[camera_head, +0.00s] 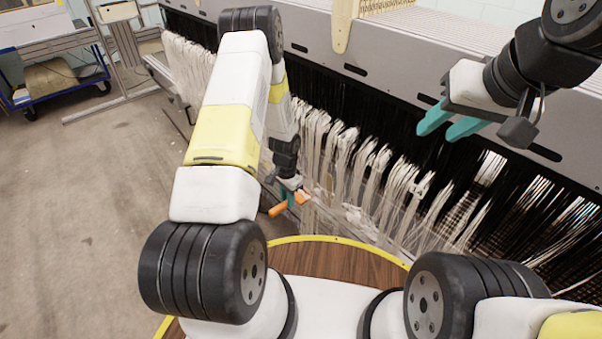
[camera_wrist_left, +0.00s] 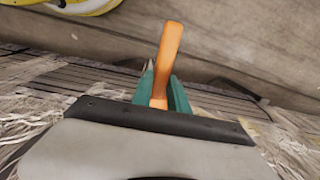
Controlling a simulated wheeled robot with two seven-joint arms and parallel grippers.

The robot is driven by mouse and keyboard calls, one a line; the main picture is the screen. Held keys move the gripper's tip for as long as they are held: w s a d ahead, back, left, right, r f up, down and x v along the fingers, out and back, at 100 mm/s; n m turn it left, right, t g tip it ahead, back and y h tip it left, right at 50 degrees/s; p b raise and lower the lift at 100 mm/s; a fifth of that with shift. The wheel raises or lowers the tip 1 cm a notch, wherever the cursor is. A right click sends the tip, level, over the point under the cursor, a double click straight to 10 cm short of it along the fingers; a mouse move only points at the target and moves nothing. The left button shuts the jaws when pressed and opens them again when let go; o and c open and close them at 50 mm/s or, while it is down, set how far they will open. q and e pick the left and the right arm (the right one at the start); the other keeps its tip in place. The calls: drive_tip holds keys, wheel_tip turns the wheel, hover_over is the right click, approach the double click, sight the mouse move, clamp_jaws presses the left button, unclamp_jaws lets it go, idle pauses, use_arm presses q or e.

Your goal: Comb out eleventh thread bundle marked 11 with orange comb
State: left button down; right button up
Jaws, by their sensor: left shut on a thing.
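My left gripper (camera_head: 290,199) is shut on the orange comb (camera_head: 277,209), low in front of the hanging threads. In the left wrist view the orange comb (camera_wrist_left: 168,55) sticks out between the teal fingers (camera_wrist_left: 160,92); its far end is hidden by the gripper. White thread bundles (camera_head: 370,175) hang in a row along the machine. I cannot read any number marks, so I cannot tell which bundle is the eleventh. My right gripper (camera_head: 448,126) is raised at the upper right before the machine, its teal fingers apart and empty.
The grey machine beam (camera_head: 400,75) runs across the back above the black threads. A blue cart (camera_head: 52,85) stands at the far left. The concrete floor (camera_head: 80,200) at the left is clear. White thread ends (camera_wrist_left: 35,105) lie close to the left gripper in the wrist view.

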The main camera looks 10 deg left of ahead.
sight(273, 210)
use_arm(q)
drive_tip(key=shift+s+a, duration=0.15)
drive_tip(key=shift+s, duration=0.1)
drive_tip(key=shift+s+a, duration=0.95)
drive_tip(key=shift+s, duration=0.25)
drive_tip(key=shift+s+a, duration=0.9)
drive_tip(key=shift+s, duration=0.25)
